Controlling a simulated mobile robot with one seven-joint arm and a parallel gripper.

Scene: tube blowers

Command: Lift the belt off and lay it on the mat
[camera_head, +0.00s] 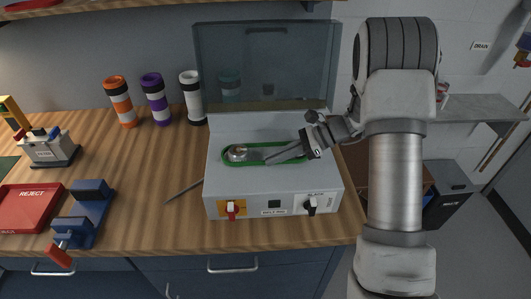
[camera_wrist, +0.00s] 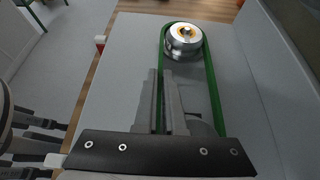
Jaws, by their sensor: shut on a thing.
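The green belt (camera_head: 284,160) is a long loop on top of the grey machine (camera_head: 272,187). It runs around a silver pulley (camera_head: 238,153) at its left end, which also shows in the wrist view (camera_wrist: 184,42). My gripper (camera_head: 268,160) reaches in from the right, low over the machine. In the wrist view its fingers (camera_wrist: 164,100) are shut on one strand of the belt (camera_wrist: 210,85). A second round part under the gripper is mostly hidden. A dark green patch (camera_head: 7,165) at the far left edge may be the mat; I cannot tell.
A clear guard (camera_head: 265,65) stands raised behind the belt. Three striped tubes (camera_head: 156,98), a red reject tray (camera_head: 28,207) and a blue vise (camera_head: 86,207) stand left.

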